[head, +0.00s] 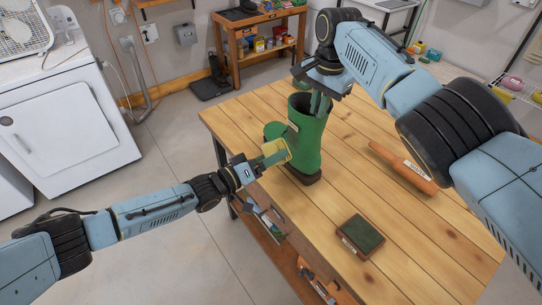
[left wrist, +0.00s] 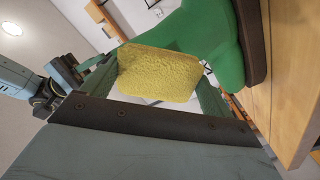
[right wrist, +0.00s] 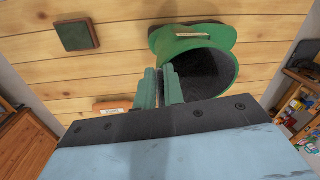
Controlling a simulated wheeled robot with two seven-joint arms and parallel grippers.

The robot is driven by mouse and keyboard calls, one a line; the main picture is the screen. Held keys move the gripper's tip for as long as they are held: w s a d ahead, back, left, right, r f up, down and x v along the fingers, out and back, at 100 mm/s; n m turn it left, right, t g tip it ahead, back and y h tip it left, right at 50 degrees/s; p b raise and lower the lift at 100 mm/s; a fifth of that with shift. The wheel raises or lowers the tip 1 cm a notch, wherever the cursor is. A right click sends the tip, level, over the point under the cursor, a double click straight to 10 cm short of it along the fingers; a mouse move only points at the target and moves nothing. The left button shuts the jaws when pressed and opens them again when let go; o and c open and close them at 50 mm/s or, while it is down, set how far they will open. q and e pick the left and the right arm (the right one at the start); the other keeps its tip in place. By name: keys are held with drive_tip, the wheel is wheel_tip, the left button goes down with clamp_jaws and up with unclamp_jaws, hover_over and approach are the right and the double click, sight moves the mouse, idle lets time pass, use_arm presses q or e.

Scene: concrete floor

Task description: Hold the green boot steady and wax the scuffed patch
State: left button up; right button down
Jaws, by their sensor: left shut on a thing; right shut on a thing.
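The green boot (head: 308,143) stands on its dark sole on the wooden table, near the left edge. My right gripper (head: 321,104) is shut on the rim of its shaft; the right wrist view shows the fingers (right wrist: 160,88) at the edge of the dark opening. My left gripper (head: 259,165) is shut on a yellow sponge (head: 273,151), beside the boot's left side. In the left wrist view the sponge (left wrist: 160,74) overlaps the green boot (left wrist: 215,40); I cannot tell whether they touch. A pale strip (right wrist: 200,35) shows on the boot. The scuffed patch is not clearly visible.
A brown block with a dark green top (head: 361,234) lies near the table's front. The wooden table (head: 440,240) is otherwise mostly clear. A white appliance (head: 60,130) and a wooden shelf unit (head: 262,45) stand behind.

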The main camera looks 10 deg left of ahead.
use_arm(q)
drive_tip(key=shift+a, duration=0.1)
drive_tip(key=v, duration=0.3)
idle(0.5)
use_arm(e)
drive_tip(key=c, duration=1.4)
unclamp_jaws()
drive_tip(key=shift+c, duration=0.2)
use_arm(q)
drive_tip(key=shift+s, duration=0.1)
use_arm(e)
wheel_tip(320, 180, up, 12)
drive_tip(key=shift+s+d, duration=0.35)
drive_tip(key=shift+d, duration=0.1)
